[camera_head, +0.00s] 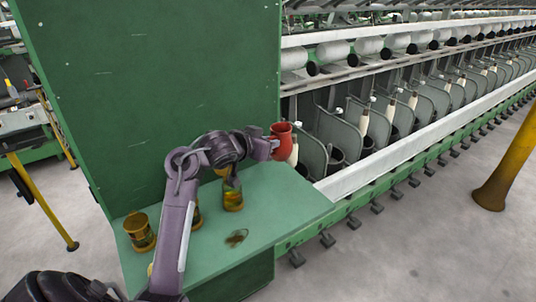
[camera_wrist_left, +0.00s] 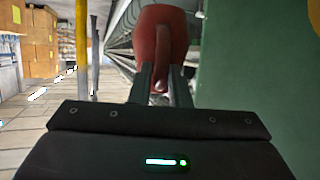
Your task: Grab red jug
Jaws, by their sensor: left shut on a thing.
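The red jug (camera_head: 282,140) is held up above the right part of the green table, beside the spinning machine. My left gripper (camera_head: 271,145) is shut on it, and the arm reaches in from the lower left. In the left wrist view the red jug (camera_wrist_left: 161,42) stands beyond the fingers, with its handle facing the camera. The two fingertips of my left gripper (camera_wrist_left: 161,84) are at the handle's lower part. The jug appears clear of the table top. My right gripper is not in view.
A tall green panel (camera_head: 160,90) stands behind. The spinning frame (camera_head: 400,110) runs off to the right. A yellow post (camera_head: 508,160) stands on the open floor.

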